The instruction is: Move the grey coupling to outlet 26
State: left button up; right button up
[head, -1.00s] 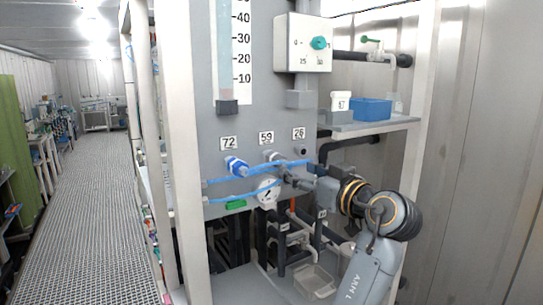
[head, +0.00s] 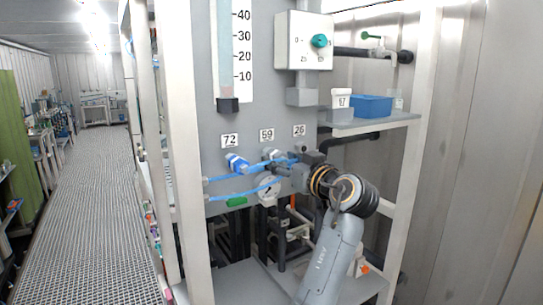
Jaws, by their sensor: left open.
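The grey coupling (head: 271,154) sits on the panel at the outlet under label 59 (head: 267,135). Outlet 26 (head: 301,148) is a small stub under label 26 (head: 299,130), to the right, partly hidden by my gripper. My left gripper (head: 284,165) is open, its fingers pointing left, close to the right of and slightly below the grey coupling. I cannot tell whether it touches the coupling. A blue coupling (head: 237,164) sits at the outlet under label 72 (head: 230,141). My right gripper is out of view.
Blue hoses (head: 232,193) cross the panel front near my fingers. A round gauge (head: 266,190) is just below. A shelf (head: 378,124) at right holds a blue bin (head: 371,106) and a box marked 17 (head: 342,104). White frame posts (head: 183,150) stand at left.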

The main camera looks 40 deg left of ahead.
pick_arm(q)
jog(key=shift+w+a, duration=0.35)
jog(key=shift+a, duration=0.3)
jog(key=shift+b, duration=0.55)
dwell(0.7)
grip_shut()
jog(key=shift+d, duration=0.1)
jog(key=shift+s+d+f, duration=0.1)
jog(key=shift+d+f, duration=0.05)
jog(key=shift+f, duration=0.05)
jog(key=shift+s+d+r+b, duration=0.15)
jog(key=shift+s+d+b, duration=0.1)
jog(key=shift+d, duration=0.3)
jog(key=shift+s+d+r+b, duration=0.15)
jog(key=shift+s+d+b, duration=0.05)
jog(key=shift+d, duration=0.3)
jog(key=shift+d+f, duration=0.1)
